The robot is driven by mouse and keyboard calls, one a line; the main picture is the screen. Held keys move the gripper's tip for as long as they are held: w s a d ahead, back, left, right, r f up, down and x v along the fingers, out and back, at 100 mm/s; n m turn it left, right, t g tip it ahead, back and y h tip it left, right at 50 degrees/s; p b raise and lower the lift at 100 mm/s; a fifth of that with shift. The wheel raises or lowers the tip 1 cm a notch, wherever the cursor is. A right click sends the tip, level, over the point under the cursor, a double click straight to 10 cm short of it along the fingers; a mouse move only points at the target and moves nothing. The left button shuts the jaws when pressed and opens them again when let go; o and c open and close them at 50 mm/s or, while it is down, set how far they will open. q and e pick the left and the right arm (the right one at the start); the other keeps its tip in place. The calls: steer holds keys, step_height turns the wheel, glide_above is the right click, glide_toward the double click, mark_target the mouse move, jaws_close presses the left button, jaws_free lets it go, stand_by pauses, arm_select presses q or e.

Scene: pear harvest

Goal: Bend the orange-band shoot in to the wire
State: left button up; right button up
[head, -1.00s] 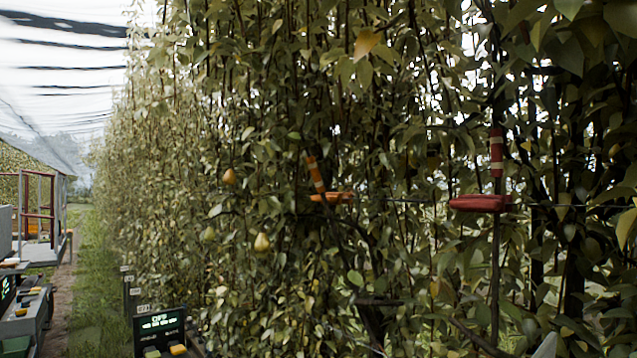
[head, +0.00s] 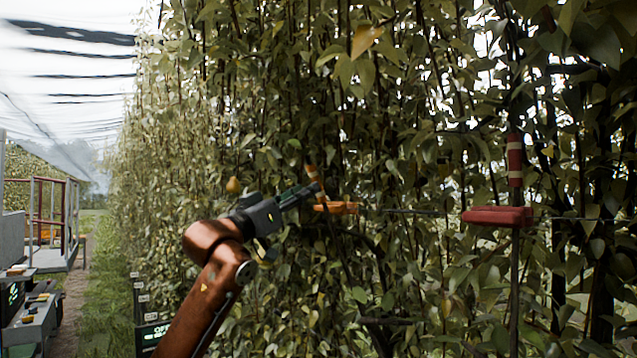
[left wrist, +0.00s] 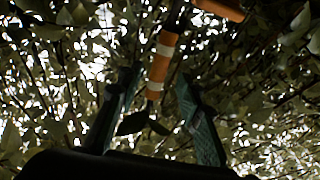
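The orange-band shoot, with its orange and white band (head: 312,174), stands tilted in the foliage. An orange clip (head: 337,208) sits just below it on the wire (head: 412,211). My left gripper (head: 312,190) is at the shoot, its fingertips over the lower band and just above the clip. In the left wrist view, the gripper (left wrist: 157,78) is open. The band (left wrist: 160,65) shows between its two fingers, with a gap on both sides. The clip (left wrist: 222,8) shows at the top edge there. My right gripper is not in view.
A red clip (head: 497,216) sits on the wire to the right, with a red-banded upright shoot (head: 515,160) behind it. A pear (head: 233,185) hangs left of my gripper. Dense leaves surround the shoot. A grassy aisle (head: 108,260) is open at left.

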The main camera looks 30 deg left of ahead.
arm_select(q)
steer(key=p+x, duration=0.2)
steer(key=x, duration=0.3)
steer(key=shift+w+r, duration=0.25)
steer(key=shift+c, duration=0.3)
jaws_close()
